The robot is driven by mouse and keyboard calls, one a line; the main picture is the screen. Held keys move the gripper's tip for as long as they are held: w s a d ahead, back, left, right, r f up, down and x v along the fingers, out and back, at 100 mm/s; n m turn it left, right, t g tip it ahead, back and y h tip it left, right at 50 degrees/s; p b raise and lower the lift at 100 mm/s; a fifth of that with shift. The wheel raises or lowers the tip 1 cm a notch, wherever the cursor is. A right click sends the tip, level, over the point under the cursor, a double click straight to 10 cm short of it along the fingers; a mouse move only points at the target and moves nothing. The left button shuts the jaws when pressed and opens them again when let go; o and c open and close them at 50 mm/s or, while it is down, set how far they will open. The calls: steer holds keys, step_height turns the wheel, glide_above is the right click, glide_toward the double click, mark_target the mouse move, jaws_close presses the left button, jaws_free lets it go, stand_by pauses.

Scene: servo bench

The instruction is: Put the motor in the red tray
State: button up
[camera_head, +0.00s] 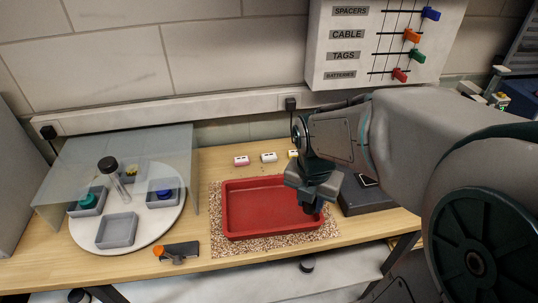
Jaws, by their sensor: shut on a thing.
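The red tray (262,206) is a shallow rectangular tray lying on a speckled mat in the middle of the bench. It looks empty where I can see its floor. My gripper (313,203) points down over the tray's right side. It is shut on a small dark thing, most likely the motor, mostly hidden by the fingers. I cannot tell whether its lower end is touching the tray or just above it.
A white round turntable (150,228) with grey bins stands at left under a clear canopy (120,150). An orange-tipped dark tool (178,251) lies at the front edge. Small blocks (268,157) lie behind the tray. A dark box (365,193) stands right of it.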

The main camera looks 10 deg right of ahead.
glide_above(290, 206)
step_height(290, 206, down, 5)
steer(key=shift+s+a+f+p, duration=0.1)
steer(key=shift+s+p, duration=0.05)
steer(key=shift+p, duration=0.2)
steer(key=shift+f, duration=2)
steer(key=shift+f, duration=0.2)
steer(key=o, duration=1)
